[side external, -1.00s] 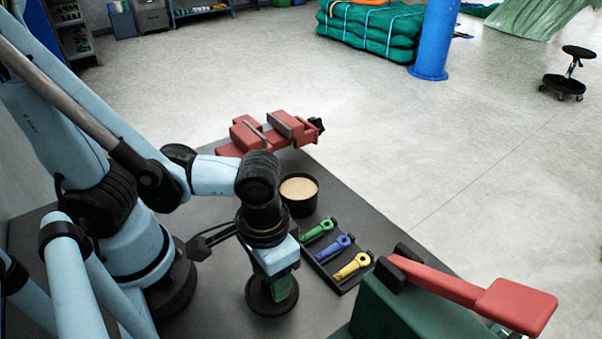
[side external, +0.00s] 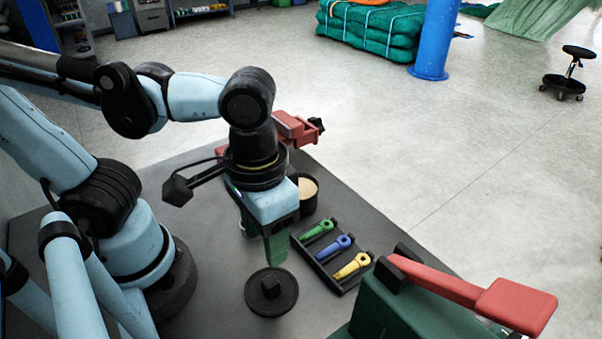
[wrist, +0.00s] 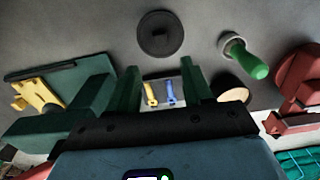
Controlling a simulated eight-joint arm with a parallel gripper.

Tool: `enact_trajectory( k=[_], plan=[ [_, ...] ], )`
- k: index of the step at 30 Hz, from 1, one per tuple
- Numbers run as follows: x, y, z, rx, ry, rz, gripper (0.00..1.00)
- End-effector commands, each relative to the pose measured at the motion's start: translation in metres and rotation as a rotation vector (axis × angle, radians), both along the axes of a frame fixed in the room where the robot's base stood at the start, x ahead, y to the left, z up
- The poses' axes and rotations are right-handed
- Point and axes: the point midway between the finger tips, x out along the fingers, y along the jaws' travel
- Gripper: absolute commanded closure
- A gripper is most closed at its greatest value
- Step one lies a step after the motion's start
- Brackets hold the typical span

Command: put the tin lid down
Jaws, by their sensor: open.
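The tin lid (side external: 271,291), a black disc with a small knob, lies flat on the dark bench top. It also shows in the wrist view (wrist: 160,33), clear of my fingers. My gripper (side external: 262,248) hangs above and behind the lid in the side view, apart from it. Its green fingers (wrist: 160,82) are spread with nothing held between them in the wrist view. The open black tin (side external: 309,192) with pale contents stands behind my gripper, which partly hides it.
A black rack (side external: 327,263) with green, blue and yellow tools lies right of the lid. A red vise (side external: 297,128) stands at the back. A green block with a red lever (side external: 470,292) is at the front right. Bare bench surrounds the lid.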

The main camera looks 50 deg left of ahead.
Motion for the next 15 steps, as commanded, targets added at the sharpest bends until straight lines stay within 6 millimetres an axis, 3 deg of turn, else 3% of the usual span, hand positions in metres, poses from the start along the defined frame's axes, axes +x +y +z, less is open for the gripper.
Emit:
enact_trajectory(
  k=[8, 11, 15],
  plan=[
    [0.008, 0.005, 0.009, -0.019, -0.026, 0.006, 0.5],
    [0.029, 0.016, 0.006, -0.06, -0.101, 0.013, 0.5],
    [0.07, 0.048, 0.004, -0.099, -0.275, 0.019, 0.5]
  ],
)
